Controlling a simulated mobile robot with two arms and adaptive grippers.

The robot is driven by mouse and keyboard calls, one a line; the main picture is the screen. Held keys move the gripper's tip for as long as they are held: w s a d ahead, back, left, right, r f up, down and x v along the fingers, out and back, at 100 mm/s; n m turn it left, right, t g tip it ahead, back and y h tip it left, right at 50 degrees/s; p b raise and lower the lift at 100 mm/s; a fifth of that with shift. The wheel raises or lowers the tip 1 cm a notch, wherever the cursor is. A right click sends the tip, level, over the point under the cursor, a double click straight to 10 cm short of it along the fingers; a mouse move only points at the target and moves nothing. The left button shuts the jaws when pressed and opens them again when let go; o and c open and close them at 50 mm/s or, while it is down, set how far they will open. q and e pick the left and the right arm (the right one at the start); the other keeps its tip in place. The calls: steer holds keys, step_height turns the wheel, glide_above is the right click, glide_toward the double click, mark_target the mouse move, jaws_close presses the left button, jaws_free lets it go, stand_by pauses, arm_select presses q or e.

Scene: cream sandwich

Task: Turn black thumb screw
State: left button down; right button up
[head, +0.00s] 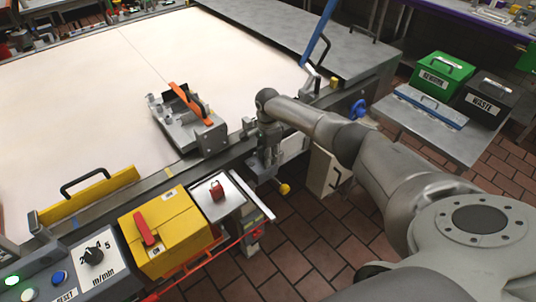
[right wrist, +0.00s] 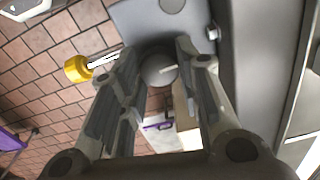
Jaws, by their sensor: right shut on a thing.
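The thumb screw (right wrist: 158,72) shows in the right wrist view as a round dark grey knob with a small pale mark on its face. My right gripper (right wrist: 158,55) has one finger on each side of it and is shut on it. In the head view my right gripper (head: 266,158) is at the front side of the machine, beside the long metal rail. The knob is hidden behind the gripper there, and I cannot make it out. My left gripper is in no view.
A yellow knob (head: 285,188) sticks out close below my right gripper; it also shows in the right wrist view (right wrist: 78,68). A blue handwheel (head: 357,109) is to the right.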

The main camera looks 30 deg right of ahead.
steer(key=shift+n+p, duration=0.6)
steer(key=shift+n, duration=1.3)
steer(key=n, duration=0.4)
steer(key=shift+n, duration=0.3)
steer(key=n, duration=0.4)
steer(key=shift+w+n, duration=0.1)
steer(key=shift+n, duration=0.2)
steer(key=n, duration=0.3)
steer(key=shift+a+n, duration=0.1)
steer(key=shift+n, duration=0.2)
steer(key=n, duration=0.3)
steer(key=shift+n, duration=0.3)
steer(key=n, duration=0.4)
steer(key=shift+a, duration=0.1)
steer(key=shift+n, duration=1.9)
